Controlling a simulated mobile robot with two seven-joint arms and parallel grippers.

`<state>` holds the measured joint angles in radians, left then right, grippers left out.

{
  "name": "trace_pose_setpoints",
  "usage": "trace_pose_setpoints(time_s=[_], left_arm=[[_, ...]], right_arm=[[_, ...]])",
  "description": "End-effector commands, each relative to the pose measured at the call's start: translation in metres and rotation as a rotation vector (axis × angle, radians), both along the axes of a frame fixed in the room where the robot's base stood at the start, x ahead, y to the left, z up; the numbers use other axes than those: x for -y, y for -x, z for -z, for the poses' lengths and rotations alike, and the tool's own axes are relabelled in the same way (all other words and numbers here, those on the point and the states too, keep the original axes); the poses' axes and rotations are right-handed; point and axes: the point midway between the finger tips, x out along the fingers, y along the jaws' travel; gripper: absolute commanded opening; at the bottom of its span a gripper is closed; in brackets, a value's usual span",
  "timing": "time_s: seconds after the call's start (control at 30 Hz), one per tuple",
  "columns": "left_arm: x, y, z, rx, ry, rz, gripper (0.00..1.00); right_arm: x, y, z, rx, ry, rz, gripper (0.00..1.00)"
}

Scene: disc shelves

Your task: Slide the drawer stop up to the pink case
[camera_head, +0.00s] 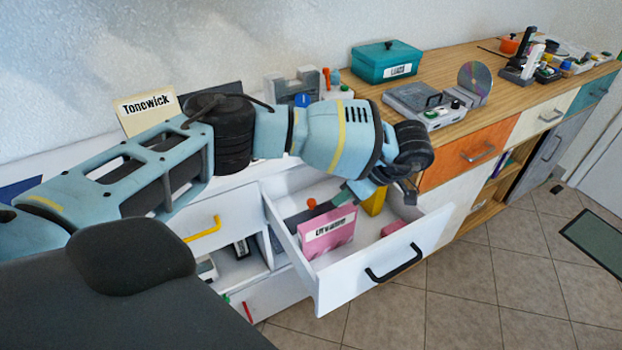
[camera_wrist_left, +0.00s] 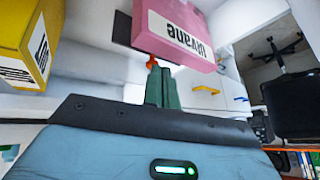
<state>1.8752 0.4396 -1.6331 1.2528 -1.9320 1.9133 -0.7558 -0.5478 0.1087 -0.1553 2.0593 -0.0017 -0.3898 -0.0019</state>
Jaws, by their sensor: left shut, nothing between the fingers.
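The pink case (camera_head: 328,232) stands upright in the open white drawer, its white label facing the drawer front. It also shows in the wrist view (camera_wrist_left: 178,22). An orange knob (camera_head: 311,203) on a dark plate, apparently the drawer stop, is behind the pink case; the knob (camera_wrist_left: 152,61) and dark plate (camera_wrist_left: 121,28) show in the wrist view. My left gripper (camera_head: 343,196) reaches down into the drawer, its green fingers (camera_wrist_left: 160,75) shut and empty, their tips close to the knob. Whether they touch it I cannot tell. My right gripper is not in view.
A yellow case (camera_head: 375,201) stands right of the pink case, and a small pink block (camera_head: 393,228) lies near the drawer's right side. The drawer front has a black handle (camera_head: 394,264). A teal box (camera_head: 386,62) and a grey device (camera_head: 425,105) sit on the wooden top.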

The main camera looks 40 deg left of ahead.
Motion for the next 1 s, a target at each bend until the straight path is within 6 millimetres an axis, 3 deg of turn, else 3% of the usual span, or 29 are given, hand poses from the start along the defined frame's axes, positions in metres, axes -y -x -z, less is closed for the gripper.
trace_pose_setpoints(time_s=[0.03,0.27,0.53,0.7,1.0], left_arm=[[0.000,0.003,-0.011,-0.005,0.052,0.057,0.00],[-0.008,0.011,-0.012,-0.005,0.223,0.320,0.00],[-0.044,0.013,-0.037,0.080,0.288,0.597,0.00],[-0.059,0.013,-0.047,0.108,0.273,0.674,0.00],[-0.062,0.011,-0.042,0.108,0.271,0.684,0.00]], right_arm=[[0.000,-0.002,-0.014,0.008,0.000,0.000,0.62],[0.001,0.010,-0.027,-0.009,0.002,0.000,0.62],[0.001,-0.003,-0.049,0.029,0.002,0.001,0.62],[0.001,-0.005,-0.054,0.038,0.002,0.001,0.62],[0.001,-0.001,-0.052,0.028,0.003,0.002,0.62]])
